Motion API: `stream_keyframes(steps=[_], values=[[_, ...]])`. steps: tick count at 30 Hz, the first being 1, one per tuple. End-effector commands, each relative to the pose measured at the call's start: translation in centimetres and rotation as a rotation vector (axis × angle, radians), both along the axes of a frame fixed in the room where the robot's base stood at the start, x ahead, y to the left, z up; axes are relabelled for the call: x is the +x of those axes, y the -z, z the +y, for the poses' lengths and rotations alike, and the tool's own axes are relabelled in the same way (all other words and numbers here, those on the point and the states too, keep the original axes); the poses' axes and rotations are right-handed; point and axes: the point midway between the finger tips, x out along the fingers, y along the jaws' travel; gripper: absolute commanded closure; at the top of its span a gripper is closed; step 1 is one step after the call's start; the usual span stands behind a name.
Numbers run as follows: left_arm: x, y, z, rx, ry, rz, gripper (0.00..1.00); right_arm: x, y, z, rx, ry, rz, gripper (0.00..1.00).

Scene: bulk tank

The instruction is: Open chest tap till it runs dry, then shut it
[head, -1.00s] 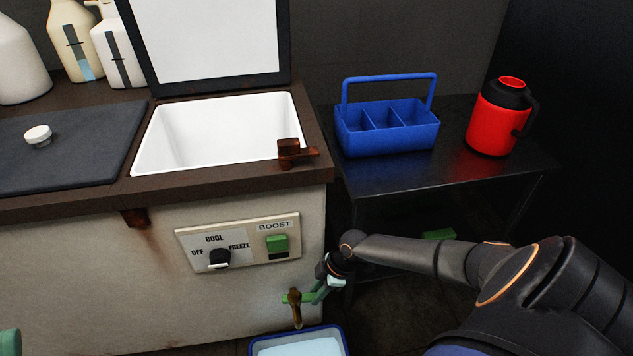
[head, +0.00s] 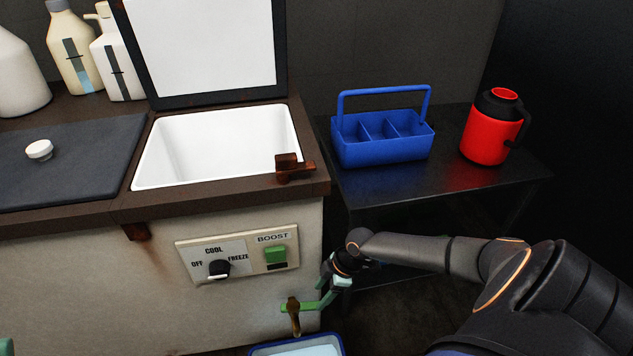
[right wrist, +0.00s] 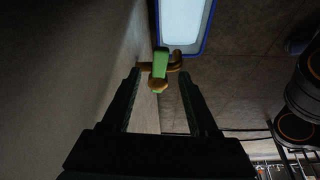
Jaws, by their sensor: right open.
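The chest tap (head: 292,318) sticks out low on the chest's front, with a brown spout and a green lever (head: 300,306). In the right wrist view the green lever (right wrist: 160,66) lies between and just past my fingertips, with the brass-brown spout beside it. My right gripper (head: 328,294) is open at the right of the tap; no grip on the lever shows. A blue-rimmed tub (head: 256,351) with pale contents stands below the tap; it also shows in the right wrist view (right wrist: 207,28). No running stream is discernible. Only a green sliver, likely my left gripper (head: 7,344), shows at the lower left edge.
A control panel (head: 205,272) with a knob and green BOOST button is above the tap. The chest's lid (head: 205,45) stands open over a white basin (head: 215,140). A blue caddy (head: 381,153) and red jug (head: 487,142) stand on the dark side table (head: 400,186).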

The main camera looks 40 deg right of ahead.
Motion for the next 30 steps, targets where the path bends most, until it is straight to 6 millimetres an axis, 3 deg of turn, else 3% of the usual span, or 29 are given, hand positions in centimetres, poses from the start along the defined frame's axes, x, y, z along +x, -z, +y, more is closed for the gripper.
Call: stream_keyframes(steps=[1,6,12,23,27,30], values=[[0.0,-1.2,0.1,0.003,-0.01,-0.005,0.0,-0.3,-1.8,-0.5,-0.003,-0.001,0.001,0.4],[0.0,-2.6,0.4,0.021,-0.033,-0.016,0.0,-1.2,-4.9,-1.6,-0.003,-0.001,0.002,0.4],[-0.1,-3.3,0.4,0.03,-0.045,-0.022,0.0,-1.8,-7.0,-2.3,-0.001,0.0,0.002,0.4],[-0.1,-3.4,0.5,0.024,-0.051,-0.024,0.0,-1.9,-7.4,-2.4,0.0,0.001,0.002,0.4],[-0.1,-3.3,0.5,0.025,-0.05,-0.023,0.0,-2.1,-7.0,-1.9,0.001,-0.003,-0.002,0.55],[-0.1,-3.3,0.5,0.024,-0.05,-0.021,0.0,-2.8,-5.8,-0.2,-0.002,-0.014,-0.022,0.66]])
